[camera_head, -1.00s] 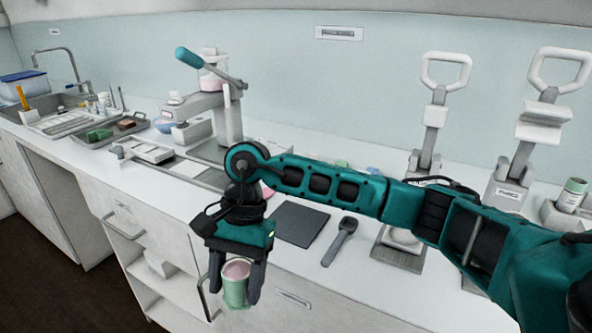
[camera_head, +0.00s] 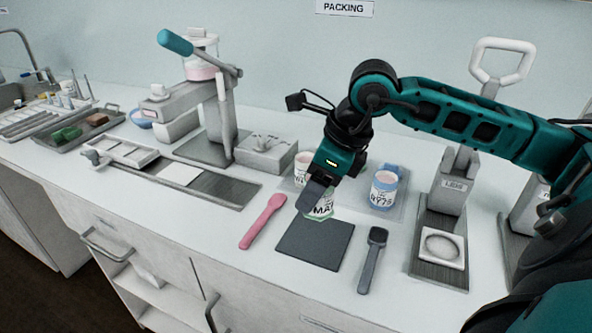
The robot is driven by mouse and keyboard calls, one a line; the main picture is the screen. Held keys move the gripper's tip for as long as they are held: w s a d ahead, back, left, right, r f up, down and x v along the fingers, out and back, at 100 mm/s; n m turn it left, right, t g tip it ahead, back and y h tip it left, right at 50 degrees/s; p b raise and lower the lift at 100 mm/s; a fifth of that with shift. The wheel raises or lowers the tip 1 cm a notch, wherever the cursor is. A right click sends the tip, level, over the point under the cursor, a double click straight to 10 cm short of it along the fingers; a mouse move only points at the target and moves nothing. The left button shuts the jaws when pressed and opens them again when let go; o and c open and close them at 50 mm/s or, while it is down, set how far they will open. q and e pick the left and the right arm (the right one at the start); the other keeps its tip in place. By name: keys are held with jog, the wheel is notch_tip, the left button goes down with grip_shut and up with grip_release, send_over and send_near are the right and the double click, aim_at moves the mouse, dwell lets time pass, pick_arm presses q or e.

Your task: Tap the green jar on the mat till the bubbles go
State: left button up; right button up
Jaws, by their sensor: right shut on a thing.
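My right gripper (camera_head: 314,197) is shut on the green jar (camera_head: 322,210). Its fingers and body hide much of the jar, and a white label with dark letters shows on the jar's side. The jar is at the far edge of the dark grey mat (camera_head: 315,246), which lies flat on the counter. I cannot tell whether the jar touches the mat or is held just above it. My left gripper is not in view.
A lever press (camera_head: 438,235) stands farther right.

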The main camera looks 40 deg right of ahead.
jog(key=shift+f, duration=0.15)
jog(key=shift+s+f+b, duration=0.15)
jog(key=shift+f+b, duration=0.5)
jog(key=shift+b, duration=0.05)
jog(key=shift+f+b, duration=0.75)
jog(key=shift+f, duration=0.55)
notch_tip(320, 180, down, 3)
jog(key=b, duration=0.3)
jog(key=shift+r, duration=0.2)
jog(key=shift+c, duration=0.4)
jog(key=shift+r+p, duration=1.15)
jog(key=shift+r, duration=0.3)
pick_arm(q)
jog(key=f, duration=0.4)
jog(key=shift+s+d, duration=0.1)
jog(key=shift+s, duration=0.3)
pick_arm(e)
jog(key=shift+f, duration=0.1)
